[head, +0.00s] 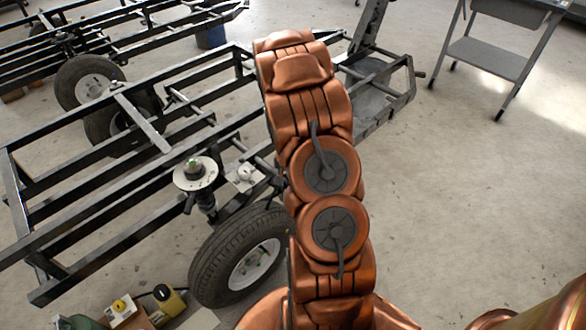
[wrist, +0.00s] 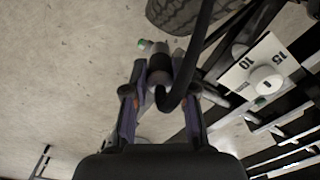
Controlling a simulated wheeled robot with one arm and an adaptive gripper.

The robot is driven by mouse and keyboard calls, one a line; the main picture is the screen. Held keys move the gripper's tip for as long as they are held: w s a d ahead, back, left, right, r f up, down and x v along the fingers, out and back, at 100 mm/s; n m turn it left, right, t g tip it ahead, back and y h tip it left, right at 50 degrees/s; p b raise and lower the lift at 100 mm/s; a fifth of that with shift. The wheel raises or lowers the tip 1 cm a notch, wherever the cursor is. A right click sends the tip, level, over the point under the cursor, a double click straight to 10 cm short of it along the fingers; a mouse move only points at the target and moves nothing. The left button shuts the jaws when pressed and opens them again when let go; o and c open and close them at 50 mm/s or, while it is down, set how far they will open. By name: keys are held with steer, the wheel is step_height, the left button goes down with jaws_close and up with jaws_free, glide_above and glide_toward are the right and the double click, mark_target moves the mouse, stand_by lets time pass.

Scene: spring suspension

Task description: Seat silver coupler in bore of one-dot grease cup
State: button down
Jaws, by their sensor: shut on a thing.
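In the head view my arm hides the gripper and the coupler. A round pale plate (head: 195,173) with a green centre sits on top of a spring strut at the frame. A pale fitting (head: 243,177) is on the frame beside it. I cannot make out any dots or tell which part is the one-dot grease cup.
The black tube chassis (head: 120,205) fills the left, with a tyre (head: 240,255) below the strut. In the wrist view a white plate marked 10 and 15 (wrist: 243,72) is at right. A grey cart (head: 490,58) stands back right; floor between is clear.

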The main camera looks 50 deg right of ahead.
steer(key=w+d, duration=0.5)
steer(key=d, duration=0.3)
steer(key=shift+w+f+b, duration=0.3)
steer(key=shift+f, duration=0.15)
steer(key=shift+d+f+b, duration=0.1)
steer(key=shift+f+b, duration=0.2)
steer(key=shift+f, duration=1.55)
steer(key=c, duration=1.2)
jaws_free()
steer(key=shift+f, duration=0.15)
steer(key=shift+o, duration=1.3)
steer(key=shift+r, duration=0.2)
steer(key=shift+w+r, duration=0.1)
steer(key=shift+r, duration=0.05)
